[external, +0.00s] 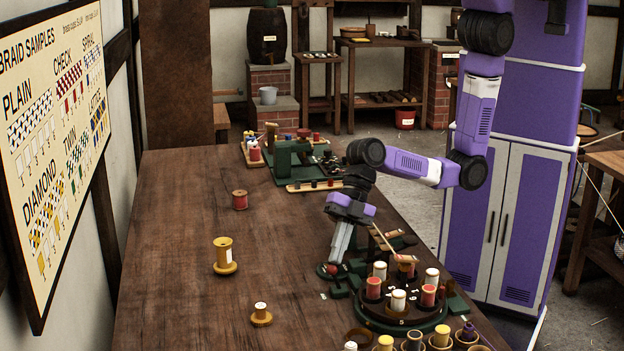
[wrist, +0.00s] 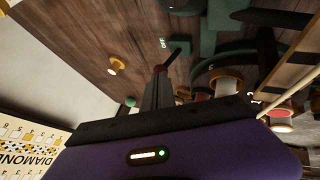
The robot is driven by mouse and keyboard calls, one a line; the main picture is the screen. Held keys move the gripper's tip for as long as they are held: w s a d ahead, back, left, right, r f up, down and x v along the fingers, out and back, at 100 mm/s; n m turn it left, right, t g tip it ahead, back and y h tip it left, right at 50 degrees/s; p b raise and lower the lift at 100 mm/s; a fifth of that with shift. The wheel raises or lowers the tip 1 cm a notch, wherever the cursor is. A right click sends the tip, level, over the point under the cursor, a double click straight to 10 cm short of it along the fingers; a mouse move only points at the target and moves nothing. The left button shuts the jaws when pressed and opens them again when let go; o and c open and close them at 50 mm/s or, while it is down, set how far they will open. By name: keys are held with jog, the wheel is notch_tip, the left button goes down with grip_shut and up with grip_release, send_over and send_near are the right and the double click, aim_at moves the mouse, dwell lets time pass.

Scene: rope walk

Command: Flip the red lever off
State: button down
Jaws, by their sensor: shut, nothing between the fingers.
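The red lever's ball knob (external: 332,270) sits at a small green base at the left of the braiding machine in the external view. In the wrist view the red knob (wrist: 160,69) ends a dark lever arm, with a white OFF label (wrist: 163,43) close by. My gripper (external: 336,260) points down with its fingers together and empty, its tips right at the knob. The fingers (wrist: 158,88) also show just below the knob in the wrist view. I cannot tell whether they touch it. The lever's exact position is partly hidden by the fingers.
A round dark machine plate (external: 385,322) with several red and white bobbins stands right of the lever. A yellow spool (external: 224,256), a red spool (external: 240,200) and a small yellow spool (external: 261,315) stand on the wooden table (external: 175,230), otherwise clear at left.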

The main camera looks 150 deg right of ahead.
jog(key=shift+w+d, duration=0.15)
jog(key=shift+d, duration=0.05)
dwell(0.5)
jog(key=s+d+r+p, duration=0.2)
jog(key=d+r+p, duration=0.2)
jog(key=r, duration=0.4)
jog(key=shift+d+r+p, duration=0.25)
jog(key=shift+r+p, duration=0.05)
jog(key=shift+p, duration=0.15)
jog(key=shift+s, duration=0.1)
